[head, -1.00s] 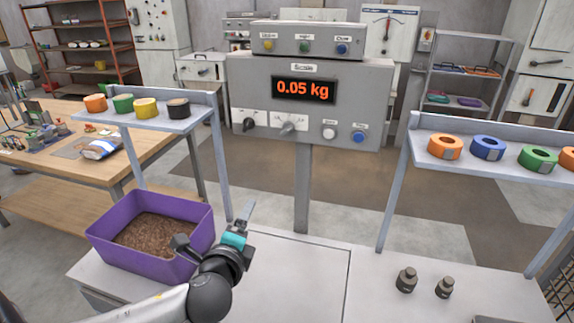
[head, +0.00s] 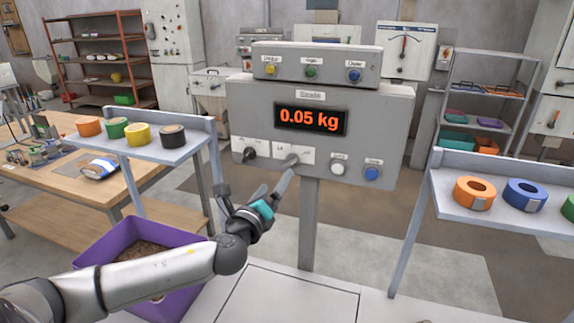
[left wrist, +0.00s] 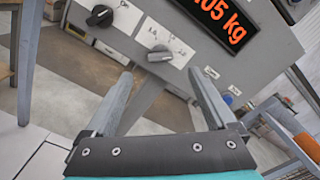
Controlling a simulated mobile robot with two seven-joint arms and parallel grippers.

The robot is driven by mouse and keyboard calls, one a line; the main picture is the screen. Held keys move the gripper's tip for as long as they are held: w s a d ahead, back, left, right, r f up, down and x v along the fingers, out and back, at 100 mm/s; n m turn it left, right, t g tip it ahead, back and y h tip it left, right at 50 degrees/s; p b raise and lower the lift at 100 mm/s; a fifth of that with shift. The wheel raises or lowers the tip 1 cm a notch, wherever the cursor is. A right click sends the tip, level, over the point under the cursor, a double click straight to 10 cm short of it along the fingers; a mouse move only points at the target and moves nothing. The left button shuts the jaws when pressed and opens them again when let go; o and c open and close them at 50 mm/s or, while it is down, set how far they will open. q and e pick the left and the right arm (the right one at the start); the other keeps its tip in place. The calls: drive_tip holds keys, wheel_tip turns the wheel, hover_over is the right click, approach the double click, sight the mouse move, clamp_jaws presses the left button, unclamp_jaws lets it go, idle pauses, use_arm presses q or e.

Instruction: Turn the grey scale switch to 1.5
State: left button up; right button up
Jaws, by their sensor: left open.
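The grey scale switch (head: 291,160) is on a white label plate at the lower middle of the grey scale panel (head: 372,105). In the left wrist view the grey switch (left wrist: 159,53) shows a ridged grip, with small numbers above it that I cannot read surely. My left gripper (head: 286,178) is open and empty, its fingers pointing up at the switch. In the left wrist view the fingers (left wrist: 163,74) lie to either side of the switch's line, seemingly short of it; contact is not visible. The display reads 0.05 kg. My right gripper is out of view.
A black knob (head: 249,154) sits left of the grey switch; a white button (head: 338,167) and a blue button (head: 372,174) sit right. A purple bin (head: 112,242) stands below. Shelves with tape rolls flank the panel (head: 180,152).

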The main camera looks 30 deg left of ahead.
sight(288, 163)
use_arm(q)
drive_tip(key=shift+x, duration=4.8)
drive_tip(key=shift+a, duration=0.1)
drive_tip(key=c, duration=1.4)
